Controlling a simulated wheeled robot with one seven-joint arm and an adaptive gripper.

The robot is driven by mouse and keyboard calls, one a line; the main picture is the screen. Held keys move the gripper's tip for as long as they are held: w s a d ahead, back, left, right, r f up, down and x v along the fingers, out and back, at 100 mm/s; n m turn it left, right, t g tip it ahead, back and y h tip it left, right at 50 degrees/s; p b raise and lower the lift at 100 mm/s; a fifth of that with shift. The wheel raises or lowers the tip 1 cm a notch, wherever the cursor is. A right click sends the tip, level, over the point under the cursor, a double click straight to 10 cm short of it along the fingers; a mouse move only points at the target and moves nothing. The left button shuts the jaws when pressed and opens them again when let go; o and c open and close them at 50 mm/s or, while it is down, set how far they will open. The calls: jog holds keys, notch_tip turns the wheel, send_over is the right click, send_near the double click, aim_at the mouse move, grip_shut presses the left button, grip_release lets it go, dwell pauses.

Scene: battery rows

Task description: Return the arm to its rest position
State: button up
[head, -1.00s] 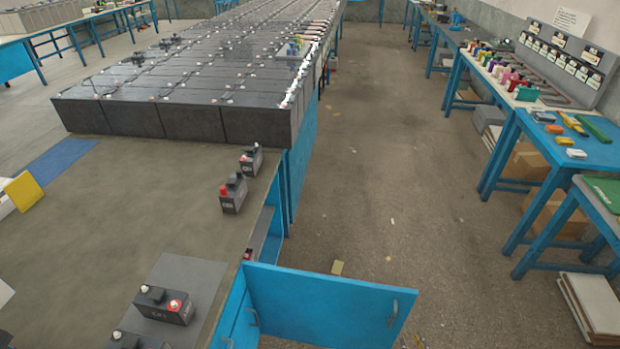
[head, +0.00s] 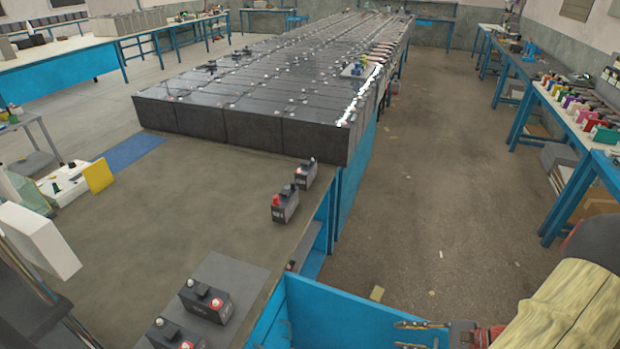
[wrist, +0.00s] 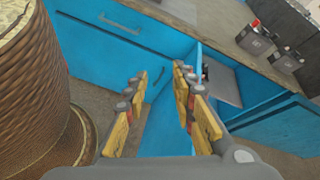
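My gripper (head: 402,336) shows at the lower right of the head view, beside the open blue cabinet door (head: 345,315). In the wrist view my gripper (wrist: 160,77) has its two yellow-padded fingers apart, with nothing between them. Beyond the fingers are the blue cabinet front (wrist: 95,40) and an open compartment. The fingers appear apart from the cabinet. Part of my arm shows at the right edge of the head view.
Small dark batteries (head: 285,204) stand on the near worktop (head: 150,230). Battery rows (head: 250,128) fill the far bench. A cluttered side table (head: 575,125) runs along the right. The aisle floor (head: 440,200) between is clear apart from small scraps.

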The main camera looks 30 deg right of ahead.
jog(key=w+a+r+n+g+h, duration=0.2)
jog(key=a+r+n+h, duration=0.2)
jog(key=a+r+n, duration=0.7)
jog(key=w+a+r+n+g+h, duration=0.1)
jog(key=a+r+n+h, duration=0.3)
jog(key=a+r+n, duration=0.7)
notch_tip(320, 180, up, 5)
jog(key=shift+w+a+r+g+h, duration=0.1)
jog(key=shift+w+a+g+h, duration=0.2)
jog(key=shift+w+a+g, duration=0.25)
